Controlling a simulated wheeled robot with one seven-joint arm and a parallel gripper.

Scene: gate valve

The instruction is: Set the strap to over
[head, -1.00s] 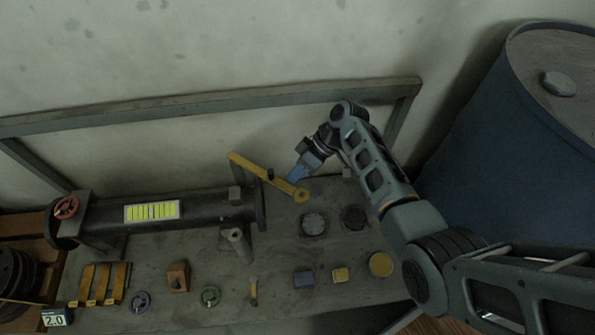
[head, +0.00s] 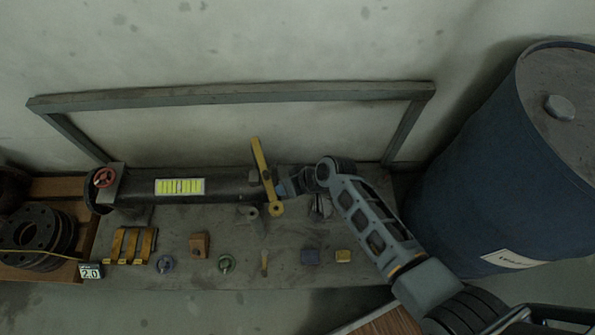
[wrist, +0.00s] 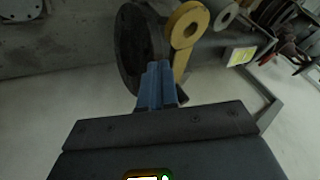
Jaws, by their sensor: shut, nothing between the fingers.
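The strap, taken to be the yellow bar with a round eye at one end (head: 265,175), stands steeply across the right end of the dark pipe (head: 232,187) in the head view. Its eye end is low and its free end points up, leaning slightly left. My gripper (head: 282,188) is just right of the strap. In the wrist view its blue fingers (wrist: 157,84) are shut and empty, in front of the dark round flange (wrist: 138,45). The strap's eye (wrist: 187,25) and part of its bar lie just right of the fingertips. Whether they touch is unclear.
A red handwheel (head: 104,177) is on the pipe's left end. Yellow blocks (head: 131,245), an orange-brown block (head: 199,245) and several small parts lie along the bench front (head: 240,277). A grey frame (head: 230,95) stands behind. A blue drum (head: 490,170) stands right.

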